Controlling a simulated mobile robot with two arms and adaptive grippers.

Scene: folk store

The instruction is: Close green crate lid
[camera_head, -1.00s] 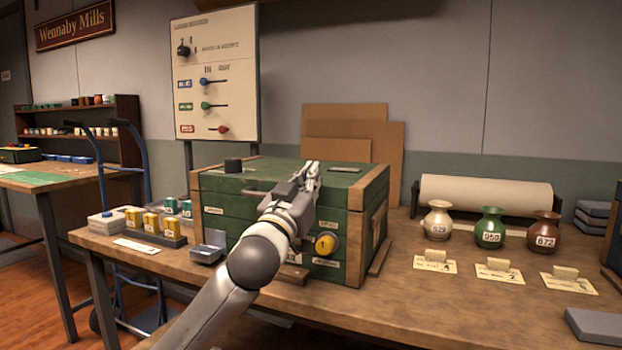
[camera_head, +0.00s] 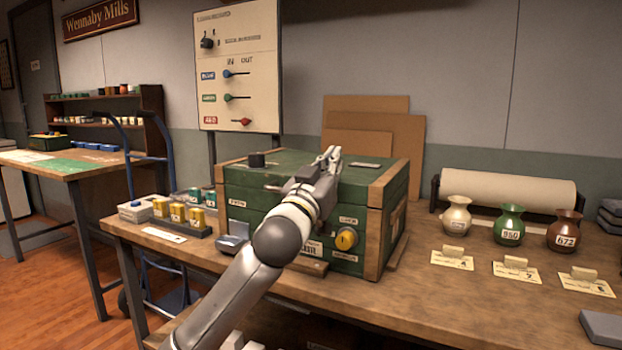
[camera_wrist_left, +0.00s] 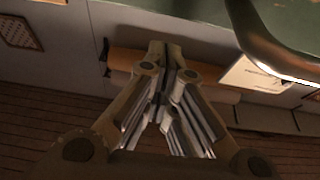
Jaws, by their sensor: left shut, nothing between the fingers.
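The green crate (camera_head: 235,208) with wooden corner posts stands on the workbench. Its green lid (camera_head: 300,160) lies flat on top and looks shut. A black knob sits on the lid at the back left, and a yellow round knob (camera_head: 346,238) is on the crate's front. My left gripper (camera_head: 332,155) is shut and empty, over the front part of the lid; whether it touches the lid is unclear. In the left wrist view its fingers (camera_wrist_left: 165,50) are together, with a green edge and a metal bar (camera_wrist_left: 275,55) at the top right. My right gripper is not in view.
Three vases, cream (camera_head: 457,214), green (camera_head: 510,224) and brown (camera_head: 565,232), stand right of the crate with cards in front. Small yellow boxes (camera_head: 180,213) sit at the left. A switch panel (camera_head: 238,70) and cardboard sheets (camera_head: 400,130) stand behind.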

